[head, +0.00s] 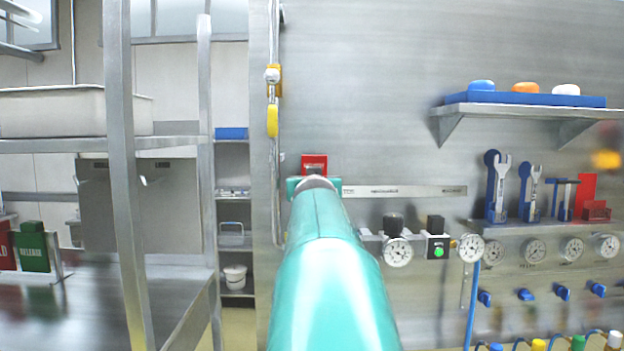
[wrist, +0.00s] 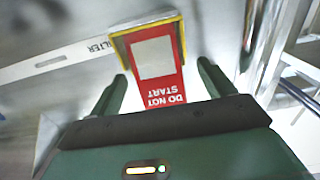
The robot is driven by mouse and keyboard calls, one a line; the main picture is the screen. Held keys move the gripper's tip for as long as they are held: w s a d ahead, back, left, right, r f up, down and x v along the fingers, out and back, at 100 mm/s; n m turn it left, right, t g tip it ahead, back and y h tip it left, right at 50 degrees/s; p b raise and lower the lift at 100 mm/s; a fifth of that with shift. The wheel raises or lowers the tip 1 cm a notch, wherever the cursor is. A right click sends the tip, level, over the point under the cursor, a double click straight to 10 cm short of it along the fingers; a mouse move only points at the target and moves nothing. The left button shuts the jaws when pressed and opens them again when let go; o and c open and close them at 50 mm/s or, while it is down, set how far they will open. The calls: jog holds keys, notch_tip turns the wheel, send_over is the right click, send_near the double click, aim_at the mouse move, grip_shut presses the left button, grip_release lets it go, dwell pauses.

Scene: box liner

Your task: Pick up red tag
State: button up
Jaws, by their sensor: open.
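The red tag (wrist: 160,85) has a pale blank panel and the words "DO NOT START", upside down in the wrist view. A yellow edge frames its upper end. In the head view the red tag (head: 314,161) shows just above the end of my teal arm, which hides its lower part. My gripper (wrist: 160,90) is open, with one green finger on each side of the tag. The fingers appear apart from it, and nothing is held.
A metal strip with lettering (head: 405,191) runs along the steel wall right of the tag. Gauges (head: 398,252) and a box with a green button (head: 438,249) sit below it. A vertical pipe (head: 277,180) stands close on the left. A shelf (head: 530,99) juts out at upper right.

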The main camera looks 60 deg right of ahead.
jog(key=shift+s+d, duration=0.1)
jog(key=shift+d, duration=0.1)
jog(key=c, duration=1.1)
jog(key=shift+c, duration=0.2)
